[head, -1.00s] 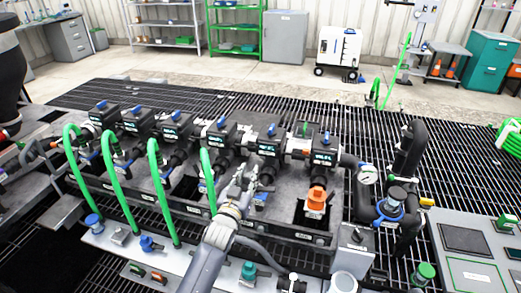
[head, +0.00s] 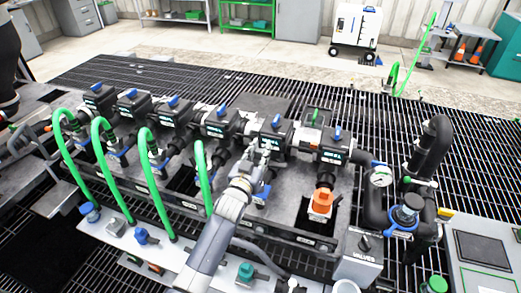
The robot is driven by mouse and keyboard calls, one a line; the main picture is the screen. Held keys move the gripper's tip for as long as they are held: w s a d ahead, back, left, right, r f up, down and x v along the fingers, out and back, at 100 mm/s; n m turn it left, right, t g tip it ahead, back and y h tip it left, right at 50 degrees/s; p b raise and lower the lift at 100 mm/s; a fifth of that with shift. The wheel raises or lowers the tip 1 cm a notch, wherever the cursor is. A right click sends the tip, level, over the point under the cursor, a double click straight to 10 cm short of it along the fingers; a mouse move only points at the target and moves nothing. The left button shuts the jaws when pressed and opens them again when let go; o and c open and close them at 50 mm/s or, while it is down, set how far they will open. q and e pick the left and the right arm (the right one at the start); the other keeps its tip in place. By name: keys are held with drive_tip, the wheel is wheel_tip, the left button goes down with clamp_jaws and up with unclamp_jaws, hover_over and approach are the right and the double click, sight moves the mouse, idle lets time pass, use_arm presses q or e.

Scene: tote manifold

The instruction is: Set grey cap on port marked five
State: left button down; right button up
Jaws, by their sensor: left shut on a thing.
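The manifold (head: 285,215) runs across the middle of the head view with a row of valves. The valve labels are too small to read surely. The fifth valve from the left (head: 272,141) has my left gripper (head: 262,163) at its front, low on that branch. The gripper is shut on the grey cap, which is mostly hidden by the fingers and wrist. I cannot tell whether the cap touches the port. A blue lever (head: 263,194) shows just below the gripper.
An orange cap (head: 321,203) sits on the branch to the right. A green hose (head: 201,175) arches close to the left of my arm. A pressure gauge (head: 381,176) and black pipes stand at right. A teal cap (head: 246,271) stands on the front ledge.

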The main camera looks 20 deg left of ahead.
use_arm(q)
drive_tip(key=shift+w+f+b, duration=0.2)
drive_tip(key=shift+f+b, duration=0.65)
drive_tip(key=shift+f, duration=0.4)
drive_tip(key=shift+s+f+b, duration=0.1)
drive_tip(key=shift+f+b, duration=0.7)
drive_tip(key=shift+b, duration=0.05)
drive_tip(key=shift+f+b, duration=2.65)
drive_tip(key=shift+f, duration=0.9)
drive_tip(key=c, duration=1.3)
unclamp_jaws()
drive_tip(key=s, duration=1.2)
drive_tip(key=shift+a, duration=0.2)
